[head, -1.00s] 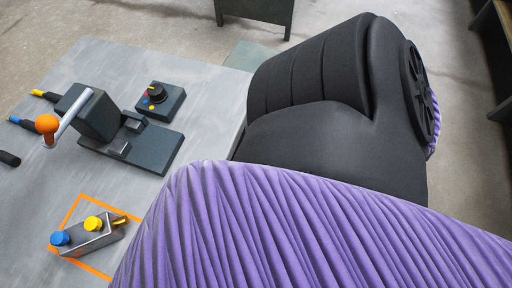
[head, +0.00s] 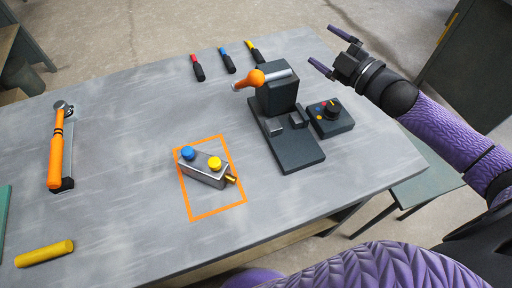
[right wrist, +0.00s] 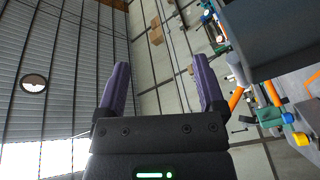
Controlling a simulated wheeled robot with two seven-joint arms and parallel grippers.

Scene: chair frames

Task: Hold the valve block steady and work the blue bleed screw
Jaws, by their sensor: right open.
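The grey metal valve block (head: 205,174) lies on the workbench inside an orange outlined square, slightly turned. The blue bleed screw (head: 187,153) is on top at its left end. A yellow cap (head: 215,163) is on top nearer its right end, and a brass fitting (head: 231,180) sticks out of that end. My left gripper is not in view.
A dark lever press (head: 279,95) with an orange-knobbed handle and a dial box (head: 330,117) stand right of the block. Several colored-tip tools (head: 227,60) lie behind. An orange-handled tool (head: 57,150) and a yellow cylinder (head: 44,253) lie left. The bench between is clear.

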